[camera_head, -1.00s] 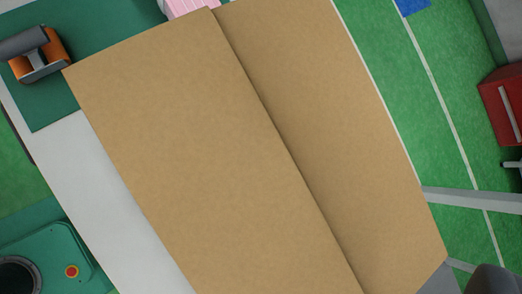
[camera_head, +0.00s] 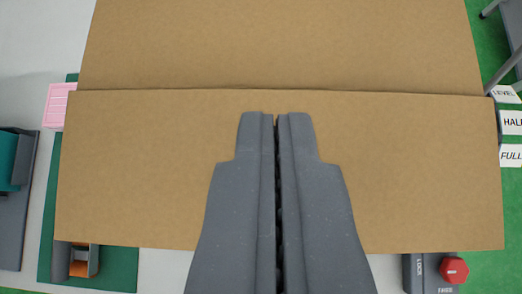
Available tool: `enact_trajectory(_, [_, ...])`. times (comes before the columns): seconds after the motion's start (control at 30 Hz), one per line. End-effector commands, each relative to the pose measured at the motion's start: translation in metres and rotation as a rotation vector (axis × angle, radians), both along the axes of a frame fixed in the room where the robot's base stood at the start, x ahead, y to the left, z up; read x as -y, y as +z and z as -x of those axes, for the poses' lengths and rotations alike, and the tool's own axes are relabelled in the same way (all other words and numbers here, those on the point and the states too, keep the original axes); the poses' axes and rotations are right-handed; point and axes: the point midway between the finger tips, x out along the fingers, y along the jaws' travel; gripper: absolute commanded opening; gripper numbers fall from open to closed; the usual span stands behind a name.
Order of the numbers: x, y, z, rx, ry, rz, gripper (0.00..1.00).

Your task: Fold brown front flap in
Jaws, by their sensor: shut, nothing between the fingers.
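A brown cardboard flap (camera_head: 130,170) fills the middle of the view as a wide panel. A straight crease along its upper edge parts it from another brown cardboard panel (camera_head: 280,45) above. My gripper (camera_head: 275,118) is shut and empty, its fingers pointing up the picture in front of the flap's middle. The fingertips show a little below the crease. Whether they touch the cardboard I cannot tell. The gripper hides the flap's lower middle. The inside of the box is not in view.
A pink crate (camera_head: 60,107) and a tape dispenser (camera_head: 80,260) on a green mat (camera_head: 118,272) are at left. Labelled blocks (camera_head: 510,123) are at right. A red knob (camera_head: 454,270) on a grey unit is at lower right.

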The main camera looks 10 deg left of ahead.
Motion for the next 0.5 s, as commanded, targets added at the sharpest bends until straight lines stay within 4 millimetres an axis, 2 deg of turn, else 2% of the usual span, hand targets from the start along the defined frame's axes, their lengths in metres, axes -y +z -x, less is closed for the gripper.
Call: enact_trajectory(0.5, [0.001, -0.039, -0.045, -0.003, 0.0, 0.001, 0.0])
